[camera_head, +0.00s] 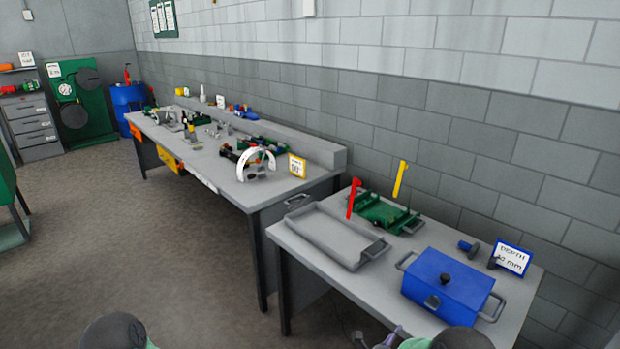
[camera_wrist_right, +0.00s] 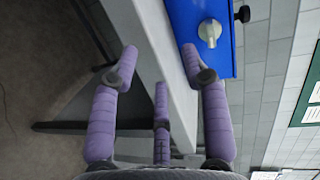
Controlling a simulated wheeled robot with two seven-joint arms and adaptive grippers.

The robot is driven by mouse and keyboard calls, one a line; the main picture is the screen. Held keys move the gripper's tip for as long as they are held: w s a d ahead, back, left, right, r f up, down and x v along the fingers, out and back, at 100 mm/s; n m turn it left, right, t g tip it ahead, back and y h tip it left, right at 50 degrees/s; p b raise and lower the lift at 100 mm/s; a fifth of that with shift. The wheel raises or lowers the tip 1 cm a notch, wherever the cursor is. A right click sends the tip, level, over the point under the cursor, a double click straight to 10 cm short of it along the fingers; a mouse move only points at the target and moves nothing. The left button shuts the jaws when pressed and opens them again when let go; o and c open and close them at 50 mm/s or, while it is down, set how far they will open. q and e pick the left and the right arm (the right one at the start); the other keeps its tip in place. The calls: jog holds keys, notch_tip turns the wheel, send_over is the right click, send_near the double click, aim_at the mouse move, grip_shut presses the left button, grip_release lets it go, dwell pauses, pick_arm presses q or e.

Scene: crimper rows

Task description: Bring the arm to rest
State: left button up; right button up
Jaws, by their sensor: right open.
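My right gripper (camera_wrist_right: 160,75) is open and empty in the right wrist view, its purple fingers spread beside the edge of the near grey table (camera_wrist_right: 155,40). My left gripper is not in view; only a rounded part of my body shows at the bottom left.
The near table (camera_head: 318,275) holds a grey tray (camera_head: 335,235), a green crimper (camera_head: 385,215) with red and yellow levers, the blue lidded box (camera_head: 450,283) and a depth sign (camera_head: 512,257). A longer bench (camera_head: 225,180) with tools stands behind.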

jog(key=s+a+f+n+g+y+p, duration=0.1)
jog(key=s+a+f+n+g+y, duration=0.1)
jog(key=s+a+f+n+y, duration=0.35)
jog(key=s+a+f+n+g+y, duration=0.2)
jog(key=a+f+n+y, duration=0.15)
jog(key=f+n, duration=0.35)
jog(key=s+a+f+n+g+y, duration=0.2)
jog(key=s+a+n+g, duration=0.2)
jog(key=s, duration=0.6)
jog(key=s+a+f+n+g+y+p, duration=0.1)
jog(key=s+a+f+n+g+y, duration=0.1)
jog(key=s, duration=0.8)
jog(key=a+n+g+y, duration=0.1)
jog(key=a+n, duration=0.1)
jog(key=n, duration=0.1)
jog(key=shift+s+a+f+g, duration=0.15)
jog(key=shift+a+f+g, duration=0.05)
jog(key=shift+a+g, duration=0.2)
